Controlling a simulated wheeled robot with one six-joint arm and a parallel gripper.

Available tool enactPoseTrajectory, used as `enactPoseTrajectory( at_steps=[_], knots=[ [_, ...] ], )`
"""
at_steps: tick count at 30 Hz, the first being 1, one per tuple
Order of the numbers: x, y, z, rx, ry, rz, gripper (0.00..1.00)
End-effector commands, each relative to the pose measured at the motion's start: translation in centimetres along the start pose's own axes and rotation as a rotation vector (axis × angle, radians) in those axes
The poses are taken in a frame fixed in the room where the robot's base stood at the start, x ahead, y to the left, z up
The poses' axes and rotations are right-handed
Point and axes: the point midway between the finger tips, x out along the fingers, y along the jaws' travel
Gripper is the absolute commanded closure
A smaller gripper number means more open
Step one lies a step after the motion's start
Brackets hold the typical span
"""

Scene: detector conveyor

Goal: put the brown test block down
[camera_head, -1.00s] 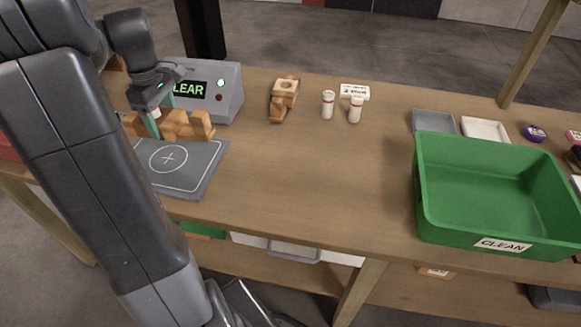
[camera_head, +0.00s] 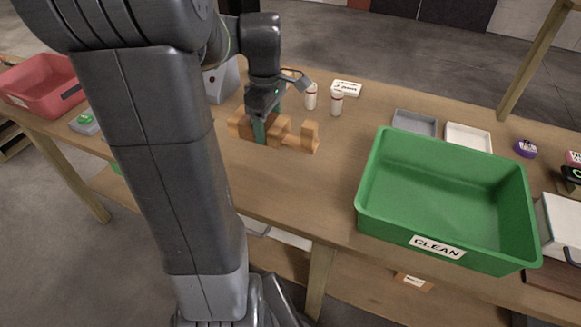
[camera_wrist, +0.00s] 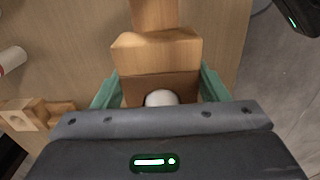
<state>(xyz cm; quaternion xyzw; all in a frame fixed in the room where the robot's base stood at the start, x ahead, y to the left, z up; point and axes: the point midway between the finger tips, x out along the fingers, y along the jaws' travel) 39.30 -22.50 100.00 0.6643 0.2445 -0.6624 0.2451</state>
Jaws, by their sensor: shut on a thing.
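The brown test block (camera_head: 309,136) is a stepped wooden piece held between the fingers of my gripper (camera_head: 262,128). In the wrist view the block (camera_wrist: 155,52) lies between two green fingertips (camera_wrist: 157,92), reaching away from the gripper. A small white round thing (camera_wrist: 161,97) shows between the fingers. The block is over the wooden table (camera_head: 290,185), left of the green CLEAN bin (camera_head: 440,250). I cannot tell whether its underside touches the table.
Grey (camera_head: 414,123) and white (camera_head: 468,137) trays sit behind the bin. A red bin (camera_head: 40,88) is far left. Table between block and green bin is clear.

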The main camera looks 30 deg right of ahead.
Motion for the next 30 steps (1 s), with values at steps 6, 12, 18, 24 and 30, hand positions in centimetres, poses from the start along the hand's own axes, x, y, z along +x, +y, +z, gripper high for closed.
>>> enactPoseTrajectory(
  at_steps=[6, 12, 18, 24, 30],
  knots=[
    [4.1, -0.1, 0.1, 0.000, -0.002, -0.005, 0.66],
    [6.2, -0.1, 0.1, 0.000, -0.001, -0.002, 0.66],
    [9.0, -0.1, 0.1, 0.000, -0.002, -0.005, 0.66],
    [9.7, 0.0, 0.1, 0.000, 0.000, 0.000, 0.66],
    [9.8, 0.0, 0.1, 0.000, 0.000, -0.001, 0.66]
  ],
)
